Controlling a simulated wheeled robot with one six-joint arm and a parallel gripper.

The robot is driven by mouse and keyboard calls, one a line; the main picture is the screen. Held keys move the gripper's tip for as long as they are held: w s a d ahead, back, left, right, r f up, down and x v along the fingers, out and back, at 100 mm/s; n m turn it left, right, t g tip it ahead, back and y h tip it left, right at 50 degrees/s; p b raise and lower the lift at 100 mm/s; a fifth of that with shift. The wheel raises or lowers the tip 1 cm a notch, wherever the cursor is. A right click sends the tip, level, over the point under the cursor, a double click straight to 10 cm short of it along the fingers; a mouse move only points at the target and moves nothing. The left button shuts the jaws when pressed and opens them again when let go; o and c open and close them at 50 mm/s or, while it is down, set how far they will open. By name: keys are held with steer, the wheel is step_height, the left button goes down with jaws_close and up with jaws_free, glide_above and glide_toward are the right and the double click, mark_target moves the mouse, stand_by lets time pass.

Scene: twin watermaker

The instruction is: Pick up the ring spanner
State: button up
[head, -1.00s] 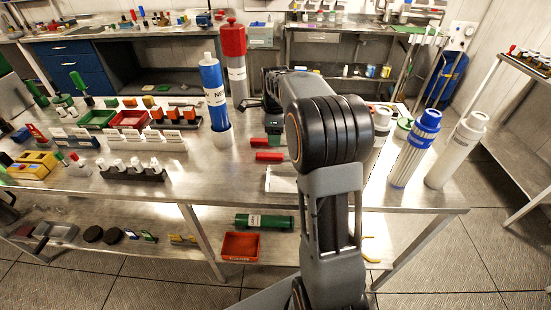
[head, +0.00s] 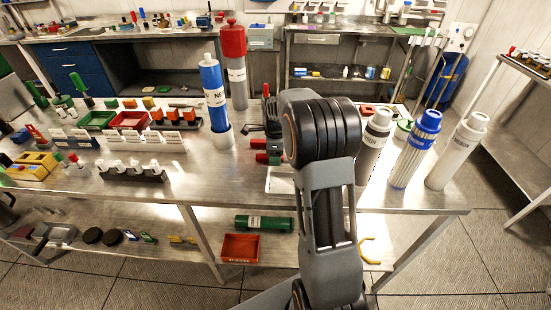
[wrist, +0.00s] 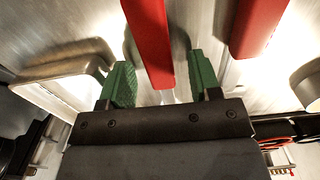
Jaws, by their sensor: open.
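Two red bar-shaped handles lie on the steel table, a nearer one (head: 262,157) and a farther one (head: 259,144). In the wrist view, one red handle (wrist: 149,40) reaches between my green fingertips, and the other (wrist: 258,25) lies outside them to the right. The far ends of both are out of the wrist view, so I cannot tell which is the ring spanner. My gripper (wrist: 159,65) is open, with gaps on both sides of the red handle. In the head view, its green fingers show at the handles, and my arm hides much of this area.
A pale tray (wrist: 60,85) lies close on the left in the wrist view. A blue cylinder (head: 213,95) and a red-topped one (head: 233,50) stand left of the handles. Several tall filter cartridges stand right of my arm, including a blue-capped one (head: 414,150).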

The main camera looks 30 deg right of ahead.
jaws_close()
stand_by(0.4)
steer(key=shift+r, duration=0.15)
steer(key=shift+r, duration=0.3)
steer(key=r, duration=0.3)
steer(key=shift+s+r, duration=0.2)
steer(key=shift+s, duration=0.15)
steer(key=s+r, duration=0.8)
steer(key=s, duration=0.5)
steer(key=shift+s+a+r+b, duration=0.15)
steer(key=shift+a+r+b, duration=0.2)
steer(key=shift+a+r, duration=0.05)
